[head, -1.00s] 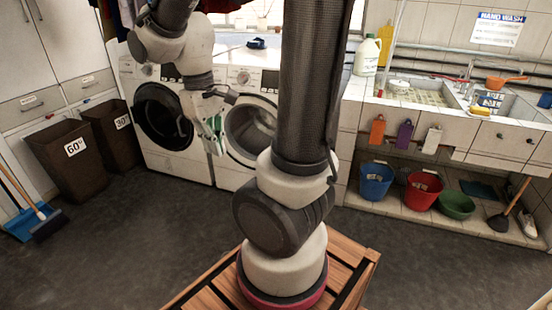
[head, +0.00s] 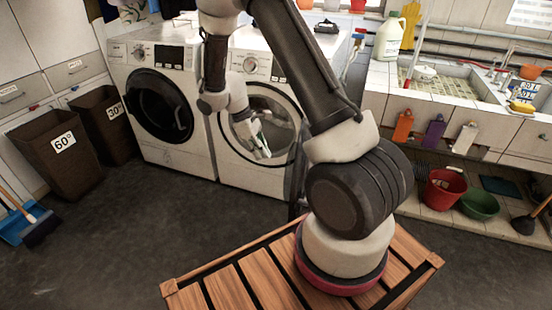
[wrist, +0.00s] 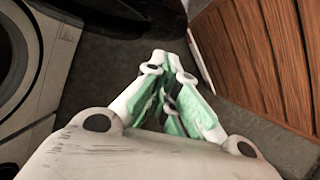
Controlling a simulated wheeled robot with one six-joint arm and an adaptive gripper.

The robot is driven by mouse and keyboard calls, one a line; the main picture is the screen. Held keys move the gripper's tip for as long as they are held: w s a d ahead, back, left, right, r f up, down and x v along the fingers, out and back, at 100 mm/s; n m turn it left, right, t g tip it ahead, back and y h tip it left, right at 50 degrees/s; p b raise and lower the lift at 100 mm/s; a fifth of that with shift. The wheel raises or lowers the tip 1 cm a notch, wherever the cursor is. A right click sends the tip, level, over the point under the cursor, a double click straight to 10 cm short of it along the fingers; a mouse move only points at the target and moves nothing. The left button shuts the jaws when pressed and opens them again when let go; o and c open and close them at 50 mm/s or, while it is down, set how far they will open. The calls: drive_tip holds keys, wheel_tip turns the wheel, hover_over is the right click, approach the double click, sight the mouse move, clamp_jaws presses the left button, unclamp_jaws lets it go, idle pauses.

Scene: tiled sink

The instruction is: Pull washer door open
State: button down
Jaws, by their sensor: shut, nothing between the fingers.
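Two white washers stand side by side at the back in the head view. The left washer (head: 131,61) has a round dark door (head: 158,106) that looks closed. The right washer (head: 238,60) has a round door (head: 284,112) with a pale rim and grey glass. My gripper (head: 263,152), with green finger pads, is in front of the right washer door and overlaps its lower left part. I cannot tell whether it touches. In the wrist view my gripper (wrist: 172,62) is shut and empty, pointing over dark floor, with a washer's round door rim (wrist: 35,60) at left.
Brown hampers (head: 62,155) stand at left, with a blue dustpan (head: 22,226) near them. A tiled sink counter (head: 450,100) is at right, with a red bucket (head: 442,188) beneath. The wooden slatted platform (head: 213,285) is under my arm. Dark floor between is clear.

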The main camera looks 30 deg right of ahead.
sight(302, 175)
drive_tip(key=s+d+f, duration=0.5)
drive_tip(key=f, duration=0.3)
drive_tip(key=shift+d+f, duration=0.1)
